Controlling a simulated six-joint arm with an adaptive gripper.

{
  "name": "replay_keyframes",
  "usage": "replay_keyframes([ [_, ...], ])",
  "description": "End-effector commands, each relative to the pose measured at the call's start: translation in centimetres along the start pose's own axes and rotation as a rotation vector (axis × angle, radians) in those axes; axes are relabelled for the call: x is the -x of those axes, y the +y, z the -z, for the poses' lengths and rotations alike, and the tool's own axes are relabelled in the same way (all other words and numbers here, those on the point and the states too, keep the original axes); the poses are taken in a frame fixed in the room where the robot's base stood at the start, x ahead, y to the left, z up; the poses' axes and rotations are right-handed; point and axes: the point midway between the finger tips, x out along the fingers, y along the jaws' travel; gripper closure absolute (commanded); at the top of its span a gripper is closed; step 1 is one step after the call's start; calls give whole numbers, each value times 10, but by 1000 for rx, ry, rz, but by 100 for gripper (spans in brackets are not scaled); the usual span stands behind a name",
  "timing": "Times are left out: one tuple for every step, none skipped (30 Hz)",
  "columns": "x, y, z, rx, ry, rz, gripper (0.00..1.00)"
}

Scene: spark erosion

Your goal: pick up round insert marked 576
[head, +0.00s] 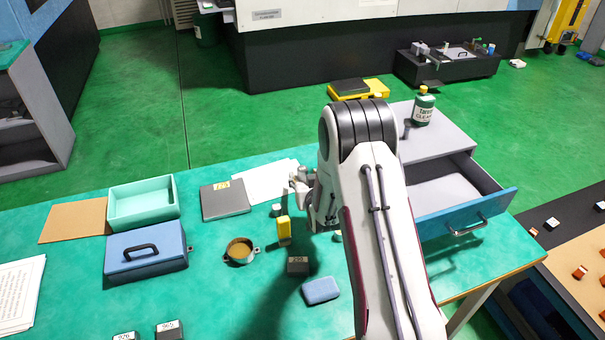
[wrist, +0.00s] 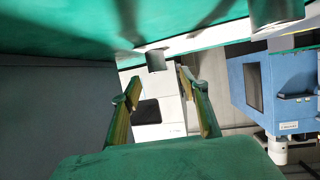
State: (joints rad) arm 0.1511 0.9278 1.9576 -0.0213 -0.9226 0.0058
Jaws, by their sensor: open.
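No marking 576 is readable in either view, so I cannot tell which piece is that insert. In the head view a small pale-topped round piece (head: 277,210) stands on the green table, left of my arm. My gripper (head: 298,182) is partly hidden behind my arm there, above the table. In the wrist view my gripper (wrist: 160,100) is open, with nothing between its fingers. A small grey piece (wrist: 156,61) shows beyond the fingertips, apart from them, by the table edge. A larger grey piece (wrist: 270,12) is at upper right.
A blue lidded box (head: 146,250) and mint tray (head: 143,204) stand left. An open drawer (head: 462,222) juts out at right.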

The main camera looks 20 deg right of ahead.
Motion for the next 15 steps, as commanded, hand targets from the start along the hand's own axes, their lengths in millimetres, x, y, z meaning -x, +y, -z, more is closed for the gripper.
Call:
replay_keyframes([
  [-1, 0, 0, 0, 0, 0, 56],
  [-1, 0, 0, 0, 0, 0, 56],
  [-1, 0, 0, 0, 0, 0, 56],
  [-1, 0, 0, 0, 0, 0, 56],
  [-1, 0, 0, 0, 0, 0, 56],
  [-1, 0, 0, 0, 0, 0, 56],
  [-1, 0, 0, 0, 0, 0, 56],
  [-1, 0, 0, 0, 0, 0, 56],
  [-1, 0, 0, 0, 0, 0, 56],
  [-1, 0, 0, 0, 0, 0, 56],
  [-1, 0, 0, 0, 0, 0, 56],
  [-2, 0, 0, 0, 0, 0, 56],
  [-3, 0, 0, 0, 0, 0, 56],
  [-4, 1, 0, 0, 0, 0, 56],
  [-5, 1, -1, 0, -1, 0, 56],
])
